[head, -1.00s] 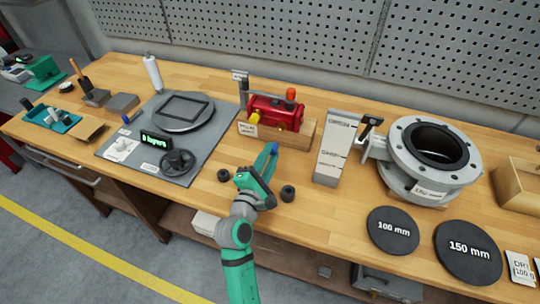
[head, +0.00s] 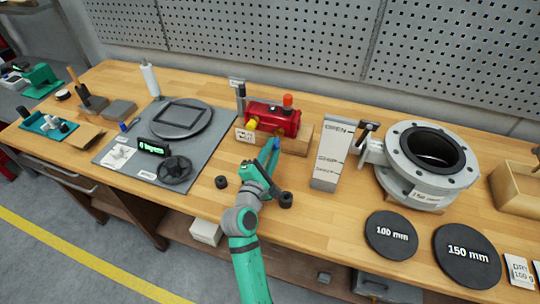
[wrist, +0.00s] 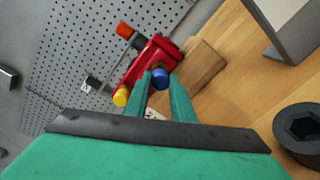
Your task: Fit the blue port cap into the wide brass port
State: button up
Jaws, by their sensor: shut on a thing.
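The blue port cap (wrist: 161,76) is between my fingertips in the wrist view, and my gripper (wrist: 159,84) is shut on it. In the head view my gripper (head: 273,153) is just in front of the red valve actuator (head: 272,119), with blue showing at its tip (head: 276,144). The actuator also shows in the wrist view (wrist: 150,57), right behind the blue cap. It has a yellow cap (wrist: 121,97) on one end and an orange-red cap (wrist: 124,30) on top. I cannot make out the wide brass port; the cap and fingers cover that side. I cannot tell whether the cap touches the actuator.
The actuator rests on a wooden block (head: 297,143). Two black hollow pieces (head: 222,182) (head: 286,200) lie on either side of my gripper. A grey marked stand (head: 330,155) and a large flanged valve (head: 425,165) stand to the right. A grey mat (head: 195,165) lies left.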

jog(key=shift+w, duration=0.4)
jog(key=shift+d, duration=0.2)
jog(key=shift+s+a, duration=0.1)
jog(key=shift+a, duration=0.15)
jog(key=shift+s+d, duration=0.1)
jog(key=shift+d, duration=0.15)
jog(key=shift+w+a, duration=0.15)
jog(key=shift+w, duration=0.1)
dwell(0.7)
jog(key=shift+s, duration=0.1)
jog(key=shift+a, duration=0.15)
jog(key=shift+w+d+r, duration=0.1)
jog(key=shift+w+d, duration=0.15)
jog(key=shift+w, duration=0.05)
dwell(0.3)
